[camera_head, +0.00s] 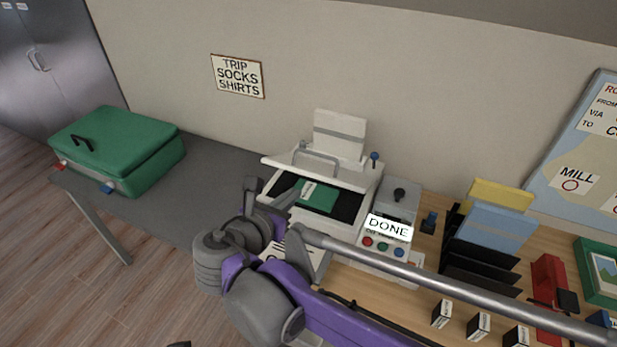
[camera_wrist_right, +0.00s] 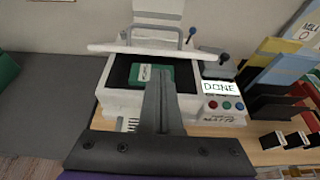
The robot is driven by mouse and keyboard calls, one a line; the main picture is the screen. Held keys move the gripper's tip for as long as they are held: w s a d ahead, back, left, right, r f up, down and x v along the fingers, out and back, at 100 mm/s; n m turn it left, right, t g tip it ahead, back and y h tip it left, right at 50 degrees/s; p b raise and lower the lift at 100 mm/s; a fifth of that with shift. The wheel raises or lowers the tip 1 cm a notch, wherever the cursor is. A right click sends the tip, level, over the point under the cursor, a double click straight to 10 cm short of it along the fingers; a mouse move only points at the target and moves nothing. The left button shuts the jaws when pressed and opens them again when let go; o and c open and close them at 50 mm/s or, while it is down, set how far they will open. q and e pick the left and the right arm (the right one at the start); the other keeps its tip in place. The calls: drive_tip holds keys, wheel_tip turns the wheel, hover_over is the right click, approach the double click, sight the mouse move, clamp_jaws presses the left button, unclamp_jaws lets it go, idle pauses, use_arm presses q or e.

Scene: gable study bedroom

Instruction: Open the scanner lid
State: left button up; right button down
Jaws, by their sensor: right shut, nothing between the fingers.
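The white scanner (camera_head: 348,213) stands at the left end of the wooden desk; it also shows in the wrist view (camera_wrist_right: 187,103). Its lid (camera_head: 315,173) is raised, seen nearly edge-on, with a grey loop handle; it shows as a pale bar in the wrist view (camera_wrist_right: 150,49). The dark bed beneath is exposed, with a green booklet (camera_head: 318,196) on it. My right gripper (camera_head: 291,190) is shut and empty at the scanner's front; in the wrist view its fingers (camera_wrist_right: 160,75) overlap the booklet. Contact cannot be told. My left gripper is not in view.
A control box with a "DONE" sign (camera_head: 389,227) and coloured buttons stands right of the scanner. A blue-knobbed lever (camera_head: 375,157) rises beside it. A folder rack (camera_head: 478,265) stands farther right. A green suitcase (camera_head: 120,145) lies on the grey table (camera_head: 205,165), otherwise largely clear.

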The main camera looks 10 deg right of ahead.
sight(316, 175)
drive_tip(key=x, duration=1)
drive_tip(key=shift+s+d, duration=0.1)
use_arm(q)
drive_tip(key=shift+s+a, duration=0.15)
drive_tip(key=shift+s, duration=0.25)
use_arm(e)
drive_tip(key=shift+w+d+r, duration=0.8)
drive_tip(key=shift+w+r, duration=0.25)
drive_tip(key=shift+r, duration=0.05)
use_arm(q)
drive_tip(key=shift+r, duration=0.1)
